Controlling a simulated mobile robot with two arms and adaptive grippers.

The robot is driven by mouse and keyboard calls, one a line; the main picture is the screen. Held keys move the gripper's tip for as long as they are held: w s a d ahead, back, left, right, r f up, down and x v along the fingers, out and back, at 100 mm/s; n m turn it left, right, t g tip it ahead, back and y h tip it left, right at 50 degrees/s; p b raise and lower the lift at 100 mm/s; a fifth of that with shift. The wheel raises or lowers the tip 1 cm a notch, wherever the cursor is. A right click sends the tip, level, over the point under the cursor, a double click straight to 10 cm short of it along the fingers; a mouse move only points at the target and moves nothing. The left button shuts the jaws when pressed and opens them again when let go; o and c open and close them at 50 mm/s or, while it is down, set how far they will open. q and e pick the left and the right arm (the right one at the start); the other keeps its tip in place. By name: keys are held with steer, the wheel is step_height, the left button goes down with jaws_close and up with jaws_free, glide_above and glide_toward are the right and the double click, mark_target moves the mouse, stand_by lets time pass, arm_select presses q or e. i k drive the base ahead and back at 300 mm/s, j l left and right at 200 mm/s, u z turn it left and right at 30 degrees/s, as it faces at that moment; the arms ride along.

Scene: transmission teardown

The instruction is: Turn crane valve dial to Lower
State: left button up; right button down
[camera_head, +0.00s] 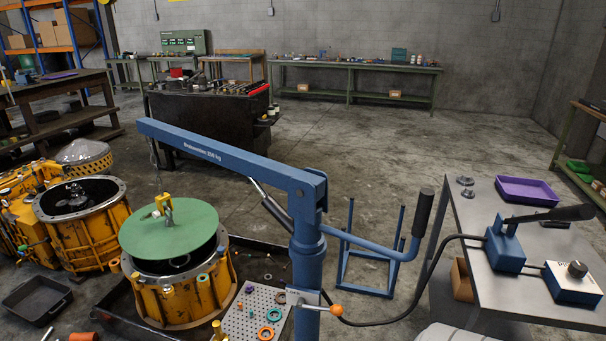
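The crane valve dial (577,269) is a small dark knob on top of a white-and-blue control box (574,291) at the right. The box sits near the front right of a grey table. The dial's setting and the markings near it are too small to read. A blue pump unit (505,248) with a long black lever (550,214) stands left of the box, and a short cable joins them. The blue crane (308,215) stands in the middle, its boom reaching up and left. A black hose runs from the pump unit toward the crane's base. Neither of my grippers is in view.
A purple tray (527,191) and small metal parts (466,187) lie on the grey table (480,215). A yellow housing (185,303) with a green disc (169,229) stands left of the crane. The crane's blue handle (400,246) juts out right. Open floor lies behind.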

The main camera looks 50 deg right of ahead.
mark_target(577, 269)
steer(key=z, duration=2.4)
